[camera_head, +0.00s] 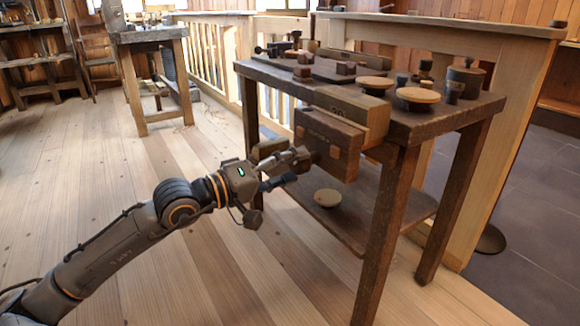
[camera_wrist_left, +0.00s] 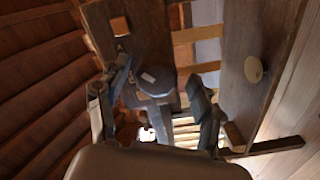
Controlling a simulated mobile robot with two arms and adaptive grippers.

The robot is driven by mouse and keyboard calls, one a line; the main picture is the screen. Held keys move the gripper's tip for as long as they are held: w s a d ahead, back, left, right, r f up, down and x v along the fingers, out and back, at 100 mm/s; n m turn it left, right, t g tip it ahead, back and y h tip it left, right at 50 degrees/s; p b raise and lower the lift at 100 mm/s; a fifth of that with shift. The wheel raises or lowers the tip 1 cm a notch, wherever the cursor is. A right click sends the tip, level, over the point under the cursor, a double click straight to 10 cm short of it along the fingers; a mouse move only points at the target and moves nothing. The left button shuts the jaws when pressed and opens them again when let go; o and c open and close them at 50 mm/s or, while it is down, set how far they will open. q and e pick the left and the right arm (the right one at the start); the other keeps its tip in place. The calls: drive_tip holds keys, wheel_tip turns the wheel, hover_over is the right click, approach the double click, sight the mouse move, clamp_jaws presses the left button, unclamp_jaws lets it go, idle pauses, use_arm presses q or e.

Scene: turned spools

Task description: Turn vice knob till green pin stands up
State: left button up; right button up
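The wooden vice (camera_head: 327,143) is fixed to the front edge of the dark workbench, its block jaw facing my left arm. My left gripper (camera_head: 285,167) is at the front of that jaw. In the left wrist view a dark round knob (camera_wrist_left: 158,82) lies between the two spread fingers of my left gripper (camera_wrist_left: 158,75), with gaps visible beside it. In the head view the knob is mostly hidden by the gripper. I cannot make out a green pin in either view. My right gripper is not in view.
The workbench top (camera_head: 420,125) holds round wooden discs (camera_head: 418,96), a dark pot (camera_head: 465,81) and small blocks. A pale disc (camera_head: 327,198) lies on the lower shelf. A bench leg (camera_head: 385,240) stands right of the vice. The plank floor on the left is clear.

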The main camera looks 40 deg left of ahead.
use_arm(q)
drive_tip(key=shift+r, duration=0.1)
drive_tip(key=v, duration=1.2)
idle(0.9)
